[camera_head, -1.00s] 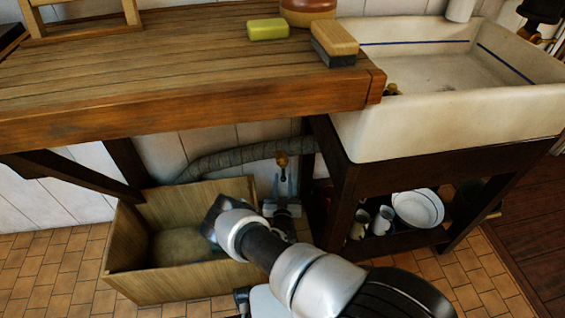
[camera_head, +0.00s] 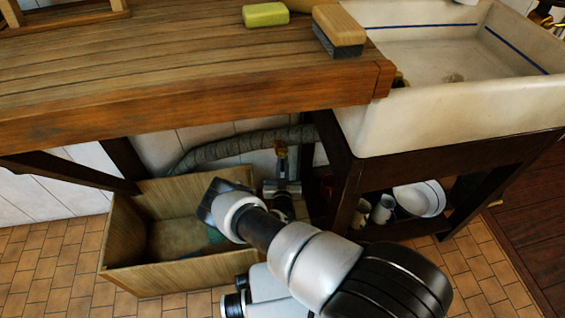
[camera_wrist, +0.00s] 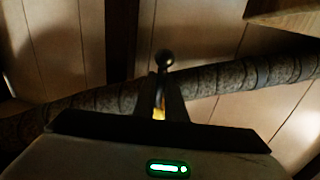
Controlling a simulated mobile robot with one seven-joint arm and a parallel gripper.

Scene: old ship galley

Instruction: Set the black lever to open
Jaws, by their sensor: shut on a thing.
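The black lever (camera_wrist: 165,58) shows in the wrist view as a dark round knob just beyond my fingertips. My gripper (camera_wrist: 167,98) is shut on it, with a bit of yellow brass (camera_wrist: 159,105) showing between the fingers. In the head view my gripper (camera_head: 281,168) is under the wooden counter, just below a small brass fitting (camera_head: 280,148). The rest of the lever is hidden by the fingers, and its angle is hard to tell.
A ribbed grey hose (camera_head: 215,152) runs behind the gripper. A wooden crate (camera_head: 165,276) stands on the tiles to the left. The counter (camera_head: 180,95) overhangs above. A dark sink stand (camera_head: 345,190) with crockery is close on the right.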

